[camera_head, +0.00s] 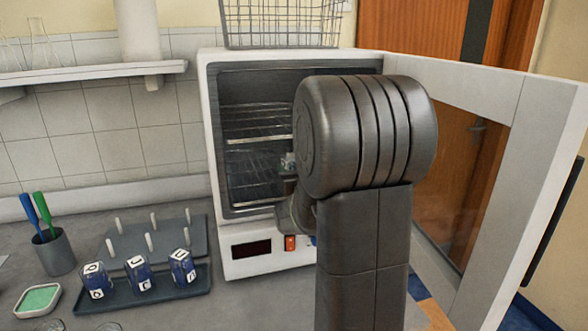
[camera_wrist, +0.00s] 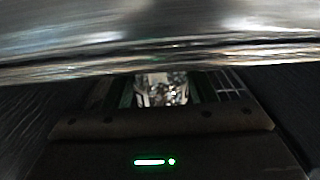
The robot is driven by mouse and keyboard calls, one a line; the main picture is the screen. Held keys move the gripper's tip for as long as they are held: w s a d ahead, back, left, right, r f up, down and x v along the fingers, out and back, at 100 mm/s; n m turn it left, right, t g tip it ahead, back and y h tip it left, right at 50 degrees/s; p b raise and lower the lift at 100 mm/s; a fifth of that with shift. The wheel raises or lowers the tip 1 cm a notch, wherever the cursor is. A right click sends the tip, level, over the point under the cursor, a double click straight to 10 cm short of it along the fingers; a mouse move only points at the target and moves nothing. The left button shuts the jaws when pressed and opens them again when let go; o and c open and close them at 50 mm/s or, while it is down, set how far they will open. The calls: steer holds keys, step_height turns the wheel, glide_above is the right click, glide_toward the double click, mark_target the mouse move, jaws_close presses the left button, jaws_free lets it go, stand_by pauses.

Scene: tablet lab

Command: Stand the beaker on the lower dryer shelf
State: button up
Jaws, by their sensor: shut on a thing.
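The dryer (camera_head: 222,225) stands open, with an upper wire shelf (camera_head: 255,129) and a lower wire shelf (camera_head: 250,180) inside. My arm reaches into its right half and hides much of the inside. My gripper (camera_wrist: 163,82) is shut on a clear glass thing, seemingly the beaker (camera_wrist: 164,92), dark and only partly seen in the wrist view. In the head view a small bit of my gripper (camera_head: 288,162) shows left of the arm, at about the lower shelf's level. Whether the beaker touches the shelf is hidden.
The dryer door (camera_head: 485,140) is swung open to the right of my arm. A wire basket (camera_head: 283,22) sits on the dryer. Left on the bench are a peg rack (camera_head: 178,240), a tray (camera_head: 170,291) with blue-filled jars and a pen cup (camera_head: 55,254). A blurred metallic surface fills the wrist view's top.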

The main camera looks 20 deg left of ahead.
steer(key=shift+f, duration=0.15)
steer(key=o, duration=1.1)
steer(key=shift+r, duration=0.25)
steer(key=shift+s+d+f, duration=0.15)
steer(key=shift+s+d, duration=0.05)
steer(key=shift+s, duration=0.05)
steer(key=b+v, duration=0.2)
steer(key=v, duration=0.9)
steer(key=shift+s+d, duration=0.1)
steer(key=shift+s, duration=0.05)
